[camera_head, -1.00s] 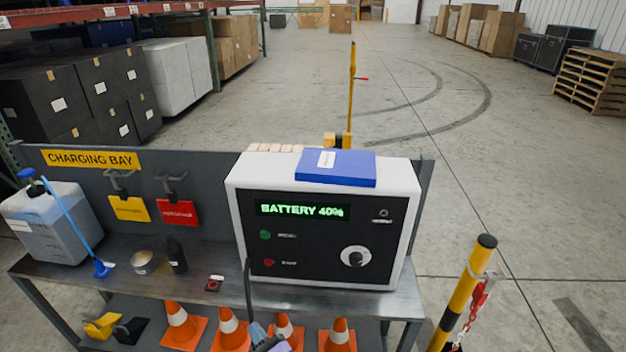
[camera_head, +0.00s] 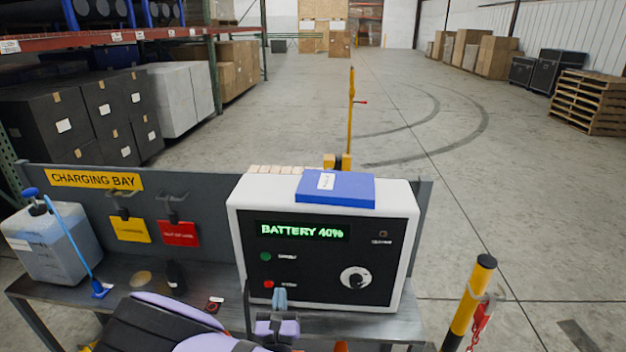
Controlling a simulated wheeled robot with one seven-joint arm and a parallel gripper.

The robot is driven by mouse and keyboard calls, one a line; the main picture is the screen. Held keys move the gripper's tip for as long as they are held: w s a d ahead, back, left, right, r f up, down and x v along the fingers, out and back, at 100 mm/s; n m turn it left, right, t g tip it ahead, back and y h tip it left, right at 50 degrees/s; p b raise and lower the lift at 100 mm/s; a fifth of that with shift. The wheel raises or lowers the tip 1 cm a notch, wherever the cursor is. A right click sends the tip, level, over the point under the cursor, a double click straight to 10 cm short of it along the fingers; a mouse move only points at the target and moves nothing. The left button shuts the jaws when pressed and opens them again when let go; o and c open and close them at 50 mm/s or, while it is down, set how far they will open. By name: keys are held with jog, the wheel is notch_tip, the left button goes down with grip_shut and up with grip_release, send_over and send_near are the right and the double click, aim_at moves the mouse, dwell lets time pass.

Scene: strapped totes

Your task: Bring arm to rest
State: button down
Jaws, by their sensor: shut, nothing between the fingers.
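My arm comes into view from the bottom edge, with purple and black links. My gripper (camera_head: 280,298) is shut and empty, its pale blue fingertips close together, pointing up. In the picture it overlaps the lower front of the white and black charger box (camera_head: 322,270), just right of the red button (camera_head: 269,284). I cannot tell whether the fingertips touch the box. The box shows "BATTERY 40%" in green.
The charger stands on a grey bench (camera_head: 50,292) with a blue binder (camera_head: 336,187) on top. A jug (camera_head: 52,245), brush and small containers are at left. A yellow-black post (camera_head: 470,300) with a red chain stands at right. Open floor lies beyond.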

jog(key=d+r+m+g+h, duration=1.3)
jog(key=d+r+m+g, duration=0.6)
jog(key=d+r+m, duration=0.8)
jog(key=s+d+r+m+g+y, duration=0.35)
jog(key=s+d+r+y, duration=0.4)
jog(key=s+d, duration=0.3)
jog(key=s+r+m+t+y, duration=0.5)
jog(key=s+r+m, duration=0.2)
jog(key=s, duration=0.5)
jog(key=shift+s+d+r+t, duration=0.2)
jog(key=shift+d+r+t, duration=0.15)
jog(key=shift+d, duration=0.1)
jog(key=shift+y, duration=0.25)
